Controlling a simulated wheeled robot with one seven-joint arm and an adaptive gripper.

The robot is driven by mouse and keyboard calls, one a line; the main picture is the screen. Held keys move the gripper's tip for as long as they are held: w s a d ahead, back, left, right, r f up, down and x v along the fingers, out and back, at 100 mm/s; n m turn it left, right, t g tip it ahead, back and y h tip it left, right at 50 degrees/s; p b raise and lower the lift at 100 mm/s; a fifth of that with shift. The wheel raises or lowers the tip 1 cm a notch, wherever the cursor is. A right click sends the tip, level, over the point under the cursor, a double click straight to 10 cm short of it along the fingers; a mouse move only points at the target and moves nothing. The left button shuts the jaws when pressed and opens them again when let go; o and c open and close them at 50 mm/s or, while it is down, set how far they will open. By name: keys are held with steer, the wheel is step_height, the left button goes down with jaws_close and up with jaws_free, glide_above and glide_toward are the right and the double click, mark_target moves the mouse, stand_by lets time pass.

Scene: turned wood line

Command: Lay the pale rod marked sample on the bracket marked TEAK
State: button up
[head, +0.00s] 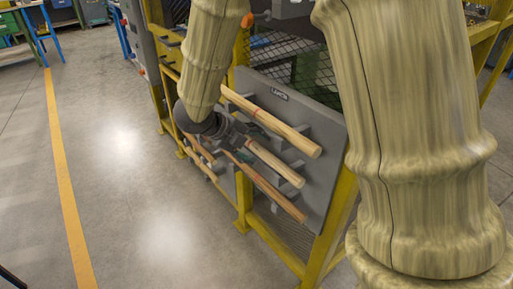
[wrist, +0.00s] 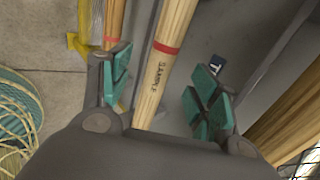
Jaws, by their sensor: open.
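The pale rod marked sample (wrist: 165,62) runs between the two fingers of my gripper (wrist: 161,88) in the wrist view, with a red band above its lettering. My gripper is open, with teal pads apart on either side of the rod. In the head view my gripper (head: 238,143) is at the rack, at the left end of what looks like the same rod (head: 276,164). I cannot make out a bracket marked TEAK. A small dark blue tag (wrist: 216,64) beside the right finger is mostly unreadable.
A pale rod (head: 270,121) lies above on the grey panel (head: 325,135), whose top label is too small to read surely. A browner rod (head: 267,187) lies below. The yellow frame (head: 340,205) supports the panel. Open floor (head: 150,190) is to the left.

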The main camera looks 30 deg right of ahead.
steer(key=o, duration=0.4)
steer(key=v, duration=1)
steer(key=shift+s+a+r, duration=0.1)
steer(key=shift+a+r, duration=0.05)
steer(key=shift+p+v, duration=3.75)
steer(key=shift+v, duration=0.65)
steer(key=shift+s, duration=0.1)
